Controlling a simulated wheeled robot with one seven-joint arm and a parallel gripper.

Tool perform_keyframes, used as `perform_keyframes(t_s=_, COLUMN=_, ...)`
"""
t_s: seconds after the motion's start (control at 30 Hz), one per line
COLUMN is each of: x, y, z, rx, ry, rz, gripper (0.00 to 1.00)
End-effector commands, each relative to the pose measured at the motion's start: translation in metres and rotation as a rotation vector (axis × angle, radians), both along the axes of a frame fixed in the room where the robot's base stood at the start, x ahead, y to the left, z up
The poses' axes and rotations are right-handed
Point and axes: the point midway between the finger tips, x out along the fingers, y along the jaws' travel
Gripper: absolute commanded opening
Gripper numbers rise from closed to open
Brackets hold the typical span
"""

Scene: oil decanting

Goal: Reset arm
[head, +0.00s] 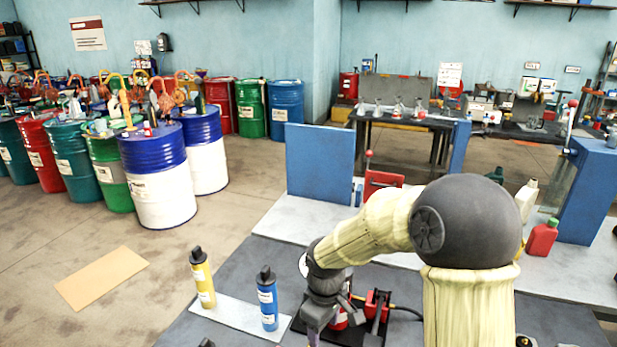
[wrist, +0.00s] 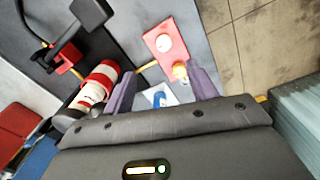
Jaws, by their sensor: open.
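My arm reaches forward over the dark grey table in the head view, with its wrist bent down. My gripper (wrist: 164,84) shows two purple fingers spread apart in the wrist view, with nothing held between them. A yellow bottle with a black cap (head: 203,282) and a blue bottle with a black cap (head: 267,304) stand upright on a pale mat (head: 230,320), left of my wrist. A blue item (wrist: 160,99) shows beyond the fingers in the wrist view. My arm partly hides the red items (head: 376,304) behind it.
A red-and-white cylinder (wrist: 97,84) and a red piece with a white disc (wrist: 168,38) lie near the fingers in the wrist view. A red bottle with a green cap (head: 541,238) stands at right. Several drums (head: 158,185) stand left; open floor lies between.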

Motion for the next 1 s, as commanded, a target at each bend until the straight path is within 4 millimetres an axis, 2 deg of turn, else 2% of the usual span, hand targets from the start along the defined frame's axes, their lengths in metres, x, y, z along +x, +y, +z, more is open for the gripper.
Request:
perform_keyframes(t_s=0.3, x=-0.072, y=-0.084, z=0.024, rx=0.045, ry=-0.127, rz=-0.582, gripper=0.57)
perform_keyframes(t_s=0.43, x=-0.101, y=-0.107, z=0.028, rx=0.090, ry=-0.175, rz=-0.802, gripper=0.57)
perform_keyframes(t_s=0.6, x=-0.116, y=-0.117, z=0.029, rx=0.120, ry=-0.199, rz=-0.921, gripper=0.57)
perform_keyframes(t_s=1.0, x=-0.115, y=-0.117, z=0.029, rx=0.119, ry=-0.199, rz=-0.920, gripper=0.57)
